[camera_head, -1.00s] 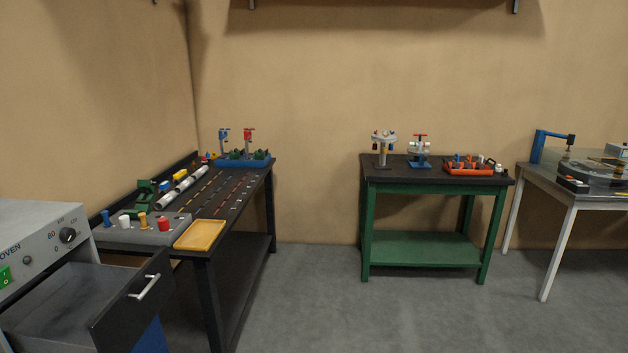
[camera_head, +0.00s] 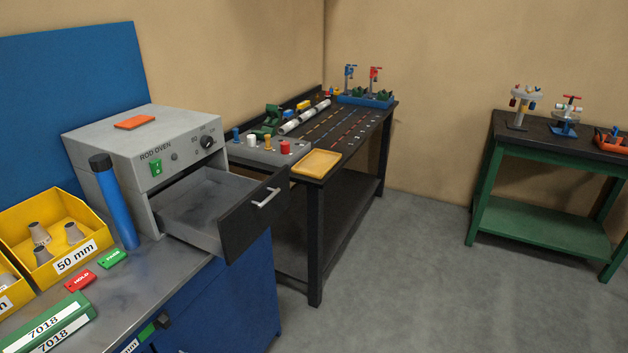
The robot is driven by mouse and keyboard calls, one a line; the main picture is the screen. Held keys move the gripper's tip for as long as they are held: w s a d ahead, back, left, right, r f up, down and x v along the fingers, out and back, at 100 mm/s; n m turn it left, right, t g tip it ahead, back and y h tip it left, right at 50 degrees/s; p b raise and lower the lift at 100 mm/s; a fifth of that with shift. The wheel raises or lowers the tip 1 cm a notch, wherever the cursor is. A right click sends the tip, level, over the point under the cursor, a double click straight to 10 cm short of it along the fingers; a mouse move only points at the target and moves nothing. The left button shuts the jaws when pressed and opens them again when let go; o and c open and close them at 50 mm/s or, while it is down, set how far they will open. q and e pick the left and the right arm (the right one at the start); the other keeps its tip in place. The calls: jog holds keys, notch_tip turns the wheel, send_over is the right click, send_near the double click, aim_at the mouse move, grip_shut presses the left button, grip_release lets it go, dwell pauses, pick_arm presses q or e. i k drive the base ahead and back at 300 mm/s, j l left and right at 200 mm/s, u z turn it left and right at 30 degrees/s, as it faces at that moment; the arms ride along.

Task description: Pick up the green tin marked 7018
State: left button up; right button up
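The green tin marked 7018 (camera_head: 50,322) lies on the grey bench top (camera_head: 165,275) at the lower left of the head view. Its white labels read 7018 on the top and on the front side. Its left and lower parts are cut off by the picture edge. Neither of my grippers shows in the head view.
Behind the tin stand yellow bins (camera_head: 92,236) with grey cones, a red HOLD tag (camera_head: 80,280) and a green tag (camera_head: 112,258). A blue tube (camera_head: 117,205) leans by the rod oven (camera_head: 130,140), whose drawer (camera_head: 205,205) is open. Grey floor (camera_head: 400,260) lies clear at right.

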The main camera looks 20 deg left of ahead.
aim_at(42, 332)
jog(key=k+l+u, duration=0.1)
jog(key=u, duration=2.3)
